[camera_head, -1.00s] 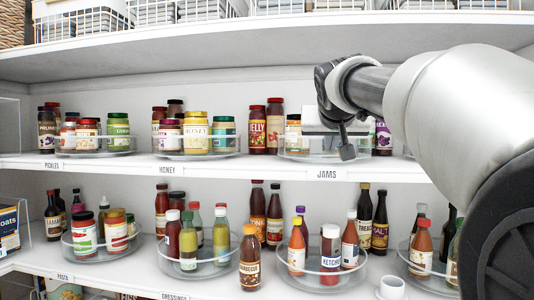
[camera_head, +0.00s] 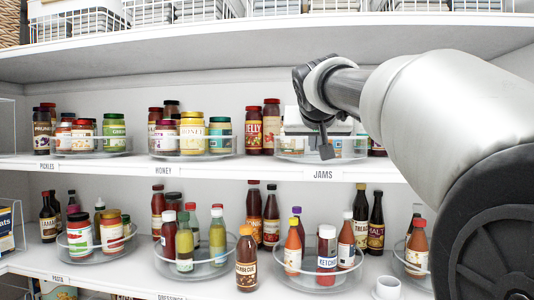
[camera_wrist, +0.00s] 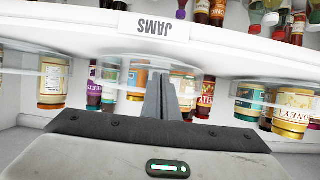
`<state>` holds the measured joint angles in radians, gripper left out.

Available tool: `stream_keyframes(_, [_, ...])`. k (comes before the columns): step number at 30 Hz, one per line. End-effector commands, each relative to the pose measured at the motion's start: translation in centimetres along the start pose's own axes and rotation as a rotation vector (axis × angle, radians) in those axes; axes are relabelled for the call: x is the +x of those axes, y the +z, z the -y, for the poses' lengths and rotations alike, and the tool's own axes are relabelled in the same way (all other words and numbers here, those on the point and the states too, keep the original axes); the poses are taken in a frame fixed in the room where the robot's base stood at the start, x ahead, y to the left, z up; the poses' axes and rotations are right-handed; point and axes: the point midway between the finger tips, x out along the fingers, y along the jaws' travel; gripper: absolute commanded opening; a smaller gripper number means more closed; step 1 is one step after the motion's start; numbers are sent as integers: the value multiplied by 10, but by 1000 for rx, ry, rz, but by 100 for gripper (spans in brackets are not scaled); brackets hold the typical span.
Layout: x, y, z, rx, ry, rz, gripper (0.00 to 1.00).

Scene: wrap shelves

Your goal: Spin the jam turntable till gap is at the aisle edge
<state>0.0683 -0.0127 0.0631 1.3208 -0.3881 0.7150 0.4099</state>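The jam turntable (camera_head: 286,154) is a clear round tray on the upper shelf behind the JAMS label (camera_head: 323,174). My gripper (camera_head: 326,150) is at the front of it, fingers pointing down in the head view, and its pale body hides most of the tray and its jars. In the wrist view, which is upside down, the gripper fingers (camera_wrist: 167,97) are close together with nothing seen between them. They overlap the turntable's clear rim (camera_wrist: 128,58); I cannot tell whether they touch it. Jars (camera_wrist: 138,80) stand behind the fingers. The gap is not clearly visible.
The honey turntable (camera_head: 193,155) is further left, with several jars. Another shelf (camera_head: 337,62) runs overhead. The lower shelf holds turntables of sauce bottles (camera_head: 326,255) and a white cup (camera_head: 388,287).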

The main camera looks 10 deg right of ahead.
Motion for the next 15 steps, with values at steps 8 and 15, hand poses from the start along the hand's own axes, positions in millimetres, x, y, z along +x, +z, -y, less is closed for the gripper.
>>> stream_keyframes(8, [-1, 0, -2, 0, 2, -3, 0])
stream_keyframes(15, [-15, 8, 1, 0, 1, -3, 0])
